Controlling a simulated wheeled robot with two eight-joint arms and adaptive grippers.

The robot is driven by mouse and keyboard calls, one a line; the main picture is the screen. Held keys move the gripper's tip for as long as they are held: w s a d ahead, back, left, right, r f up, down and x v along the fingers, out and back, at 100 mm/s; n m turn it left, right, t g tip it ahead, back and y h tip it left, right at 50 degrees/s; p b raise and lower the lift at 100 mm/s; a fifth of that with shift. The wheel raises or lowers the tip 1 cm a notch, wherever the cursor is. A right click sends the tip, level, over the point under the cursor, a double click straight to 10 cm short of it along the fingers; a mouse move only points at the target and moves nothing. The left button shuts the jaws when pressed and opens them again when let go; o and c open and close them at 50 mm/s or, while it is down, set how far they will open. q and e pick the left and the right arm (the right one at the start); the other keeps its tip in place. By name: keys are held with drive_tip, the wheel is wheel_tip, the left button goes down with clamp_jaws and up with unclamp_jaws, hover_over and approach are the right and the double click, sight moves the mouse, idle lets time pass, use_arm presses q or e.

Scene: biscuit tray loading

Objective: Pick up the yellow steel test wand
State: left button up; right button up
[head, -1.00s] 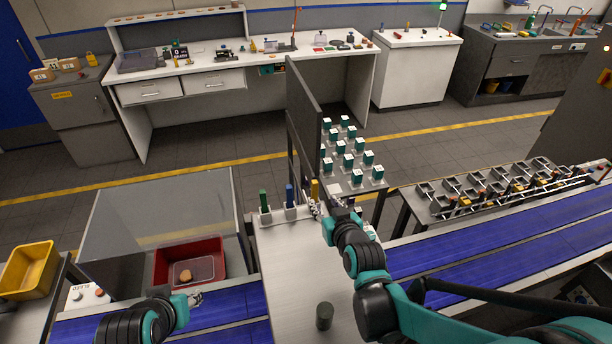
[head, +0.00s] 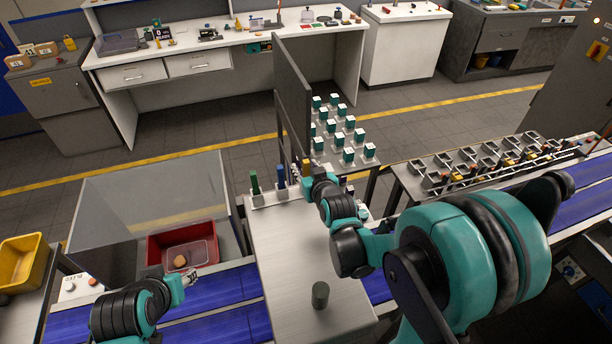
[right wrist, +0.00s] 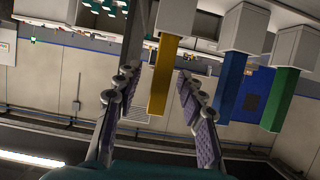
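The yellow test wand (right wrist: 162,75) stands in a pale holder and shows between the two fingers of my right gripper (right wrist: 157,82) in the right wrist view. The fingers are open, with gaps on both sides of the wand. In the head view the yellow wand (head: 307,165) is partly hidden by my right gripper (head: 297,172). The blue wand (right wrist: 232,85) and green wand (right wrist: 282,97) stand in holders beside it; they also show in the head view, blue (head: 281,176) and green (head: 254,183). My left gripper (head: 188,279) is over the blue conveyor, its fingers too small to judge.
A grey upright panel (head: 293,95) rises behind the wands. Teal-and-white blocks (head: 341,135) stand behind to the right. A red bin (head: 154,253) holds a biscuit-coloured item.

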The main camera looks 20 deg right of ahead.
drive_tip(key=shift+s, duration=0.1)
clamp_jaws()
drive_tip(key=shift+r, duration=0.15)
